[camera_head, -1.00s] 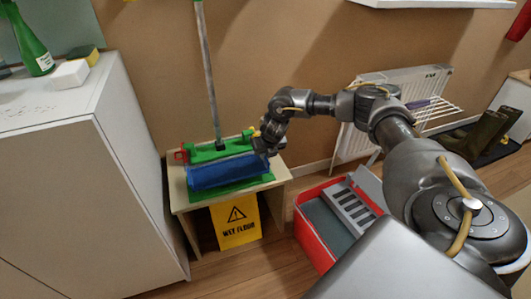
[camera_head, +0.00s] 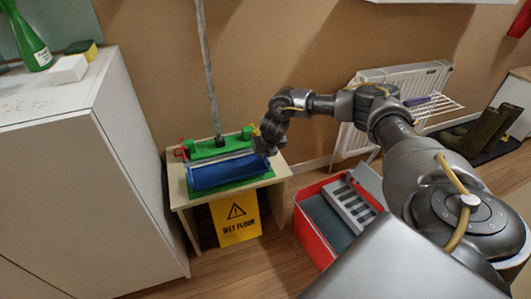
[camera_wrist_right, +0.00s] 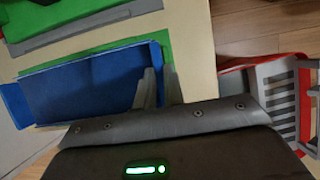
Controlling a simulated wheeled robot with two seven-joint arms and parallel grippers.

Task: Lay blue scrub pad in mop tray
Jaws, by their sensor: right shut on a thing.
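The blue scrub pad (camera_head: 222,173) is at the front of a small wooden table in the head view, over a green base that I take to be the mop tray (camera_head: 232,186). The pad also fills much of the left side of the right wrist view (camera_wrist_right: 85,85), with its edges bent up. My right gripper (camera_head: 264,151) is shut on the pad's right end; its fingers also show in the wrist view (camera_wrist_right: 160,88). Whether the pad's underside touches the tray is hidden. My left gripper is not in view.
A mop handle (camera_head: 206,75) rises behind the pad. A yellow wet-floor sign (camera_head: 236,218) stands at the table's front. A red bucket (camera_head: 313,238) with a grey wringer is to the right. A white cabinet (camera_head: 75,190) stands close on the left.

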